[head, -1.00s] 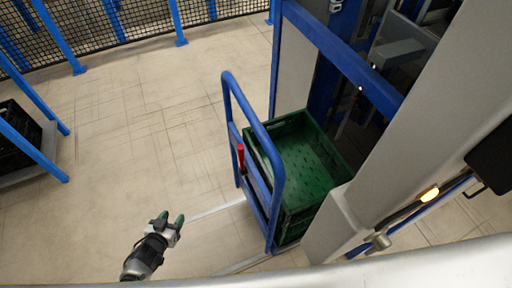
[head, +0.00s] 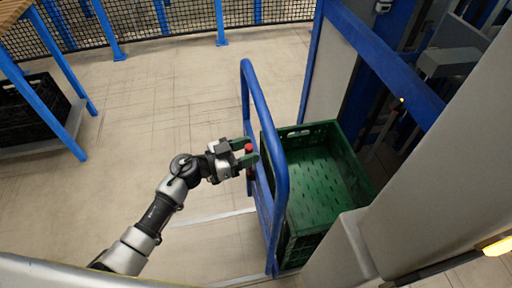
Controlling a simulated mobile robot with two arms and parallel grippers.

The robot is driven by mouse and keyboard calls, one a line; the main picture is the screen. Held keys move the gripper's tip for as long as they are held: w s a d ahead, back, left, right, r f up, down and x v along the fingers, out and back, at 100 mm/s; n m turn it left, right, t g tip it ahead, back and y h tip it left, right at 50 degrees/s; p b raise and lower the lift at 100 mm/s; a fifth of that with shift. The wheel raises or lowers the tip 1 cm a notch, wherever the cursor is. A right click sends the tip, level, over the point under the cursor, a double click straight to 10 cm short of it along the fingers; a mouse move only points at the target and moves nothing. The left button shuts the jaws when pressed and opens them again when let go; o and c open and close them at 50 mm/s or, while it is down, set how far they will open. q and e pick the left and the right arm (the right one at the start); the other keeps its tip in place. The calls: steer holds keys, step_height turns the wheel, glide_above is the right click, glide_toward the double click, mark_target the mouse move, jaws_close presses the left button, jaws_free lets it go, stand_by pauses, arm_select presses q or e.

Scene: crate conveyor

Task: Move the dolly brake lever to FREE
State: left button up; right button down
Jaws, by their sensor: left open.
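The brake lever, with a red knob (head: 248,148), stands on the side of the blue dolly frame (head: 279,180). My left gripper (head: 247,153) is open at the lever, with its green-tipped fingers around or beside the red knob. I cannot tell whether the fingers touch it. Much of the lever below the knob is hidden by the gripper, and no FREE marking can be read. My right gripper is not in view.
A green crate (head: 327,131) sits on the dolly. A grey panel (head: 440,150) and blue posts stand close on the right. A dark crate (head: 38,108) is on a blue-legged rack at left. The floor (head: 150,110) between is clear.

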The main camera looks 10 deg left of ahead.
arm_select(q)
steer(key=shift+x, duration=1.3)
jaws_close()
